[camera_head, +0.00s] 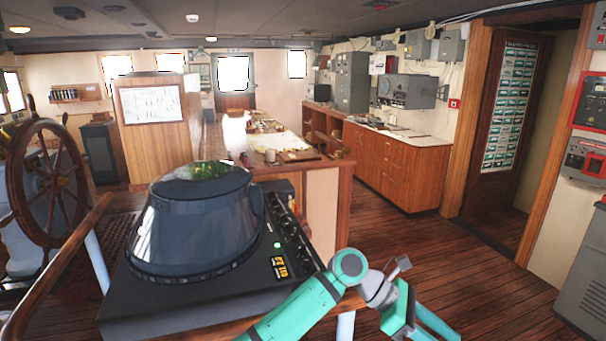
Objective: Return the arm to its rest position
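My teal and grey arm (300,308) shows at the bottom of the head view. It rises from the lower edge to a bent joint (349,265), then turns down to the right through a grey part (378,290) to teal parts (399,312). A small grey piece (398,268) sticks up beside them. I cannot make out the gripper's fingertips, and I see nothing held. The arm is in front of the right edge of the radar console; I cannot tell whether they touch.
The black radar console (199,277) with its hood stands close at left centre, beside a wooden handrail (66,262) and ship's wheel (48,180). A chart table (317,205) stands behind. Wooden cabinets (398,172) line the right wall. The wooden floor (450,252) at right is clear.

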